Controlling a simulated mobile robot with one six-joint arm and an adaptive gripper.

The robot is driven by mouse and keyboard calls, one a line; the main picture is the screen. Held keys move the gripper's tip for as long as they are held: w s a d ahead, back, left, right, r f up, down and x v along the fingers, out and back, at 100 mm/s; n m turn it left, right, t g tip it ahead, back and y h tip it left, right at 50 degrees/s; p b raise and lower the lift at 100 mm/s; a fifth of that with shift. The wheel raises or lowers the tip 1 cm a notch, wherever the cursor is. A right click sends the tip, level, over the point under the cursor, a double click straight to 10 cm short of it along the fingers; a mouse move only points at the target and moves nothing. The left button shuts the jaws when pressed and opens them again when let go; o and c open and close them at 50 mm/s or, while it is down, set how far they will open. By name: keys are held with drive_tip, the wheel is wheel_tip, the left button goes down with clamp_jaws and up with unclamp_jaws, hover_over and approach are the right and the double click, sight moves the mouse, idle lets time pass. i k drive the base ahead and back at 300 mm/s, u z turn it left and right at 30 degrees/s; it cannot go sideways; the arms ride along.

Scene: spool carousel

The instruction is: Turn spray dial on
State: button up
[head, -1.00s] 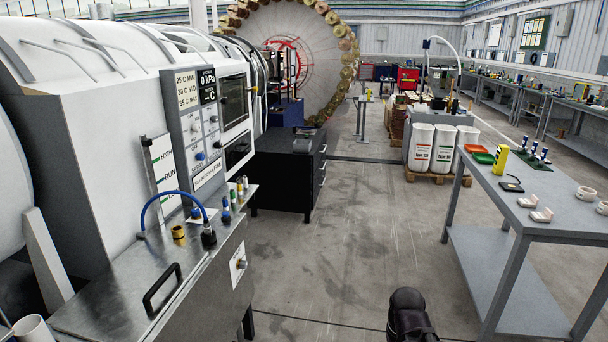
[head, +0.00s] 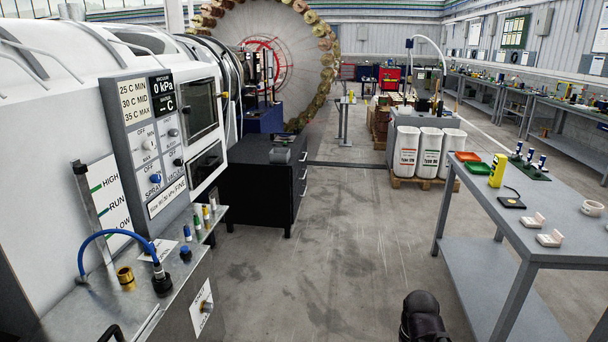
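The spray dial (head: 156,179) is a small blue knob at the lower left of the grey control panel (head: 127,104) on the white machine at the left. The word SPRAY is printed under it and OFF above it. Its pointer is too small to read. Other small knobs sit beside and above it, among them the vacuum knob (head: 178,162) to its right. My gripper's fingers do not show. Only a dark rounded piece, seemingly of my arm, shows at the bottom edge, well to the right of the panel.
A metal bench (head: 95,305) with a blue hose (head: 108,233) and fittings juts out below the panel. A black cabinet (head: 262,182) stands beyond it. A grey table (head: 555,225) is at the right. The floor between is clear.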

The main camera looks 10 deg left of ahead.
sight(155, 179)
drive_tip(key=u, duration=0.1)
drive_tip(key=i, duration=0.75)
drive_tip(key=u, duration=0.6)
drive_tip(key=i, duration=0.65)
drive_tip(key=u, duration=0.75)
drive_tip(key=i, duration=0.55)
drive_tip(key=u, duration=0.35)
